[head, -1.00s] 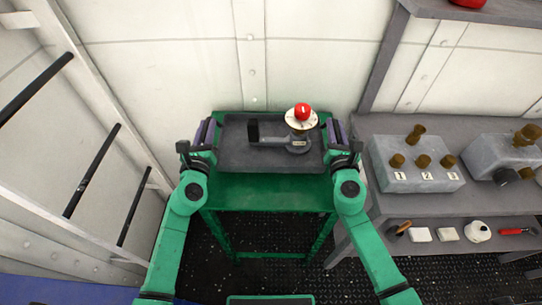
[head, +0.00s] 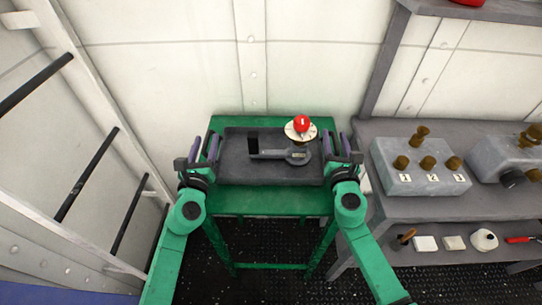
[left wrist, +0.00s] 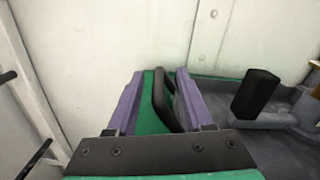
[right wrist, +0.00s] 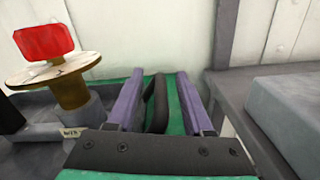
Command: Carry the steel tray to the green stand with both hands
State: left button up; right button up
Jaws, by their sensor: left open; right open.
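The dark grey steel tray (head: 235,172) rests level on the green stand (head: 270,202). On it is a grey fitting (head: 297,158) with a round pale disc and a red top (head: 301,123), and an upright black block (head: 253,144). My left gripper (head: 205,148) is open at the tray's left end. In the left wrist view its purple fingers are apart on either side of a black handle (left wrist: 163,102). My right gripper (head: 344,148) is open at the right end, its fingers apart on either side of the other handle (right wrist: 157,105).
A grey bench (head: 400,208) stands close on the right with a numbered box of brass knobs (head: 418,166) on top and small items on its lower shelf. A white ladder frame with dark rungs (head: 86,175) is at the left. A pale wall (head: 310,60) is behind the stand.

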aim_at(338, 153)
pick_arm(q)
jog(key=s, duration=0.7)
jog(key=shift+s+a+r, duration=0.1)
jog(key=shift+s+a, duration=0.05)
pick_arm(e)
jog(key=shift+f, duration=0.2)
pick_arm(q)
jog(key=shift+w+f, duration=0.2)
jog(key=shift+w, duration=0.15)
pick_arm(e)
jog(key=shift+s+f, duration=0.25)
jog(key=shift+s, duration=0.15)
pick_arm(q)
jog(key=shift+s+r, duration=0.1)
pick_arm(e)
jog(key=s, duration=0.5)
jog(key=s+r, duration=0.1)
jog(key=s, duration=0.1)
jog(key=shift+s+a, duration=0.15)
jog(key=shift+f, duration=0.1)
pick_arm(q)
jog(key=shift+w, duration=0.2)
jog(key=shift+s, duration=0.1)
